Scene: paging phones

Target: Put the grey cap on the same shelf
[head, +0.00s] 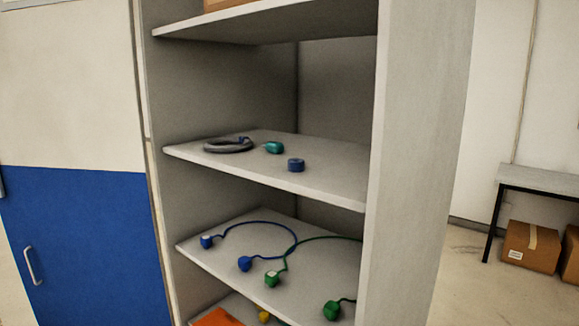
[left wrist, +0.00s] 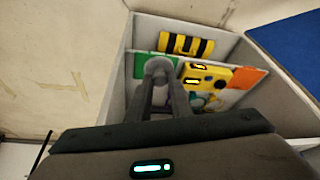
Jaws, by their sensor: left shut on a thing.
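In the left wrist view my left gripper (left wrist: 160,92) is shut on a small, rounded grey thing, which looks like the grey cap (left wrist: 158,66). In the head view neither gripper shows. A tall grey shelf unit stands there. Its middle shelf (head: 320,185) bears a grey coil (head: 228,146), a small teal thing (head: 273,148) and a short blue cap (head: 296,165).
A lower shelf (head: 195,247) holds blue plugs (head: 245,264) and green plugs (head: 272,278) on cords. In the left wrist view a yellow-and-black striped thing (left wrist: 187,45) and a yellow device (left wrist: 205,77) lie in the compartment. The middle shelf's front right is bare.

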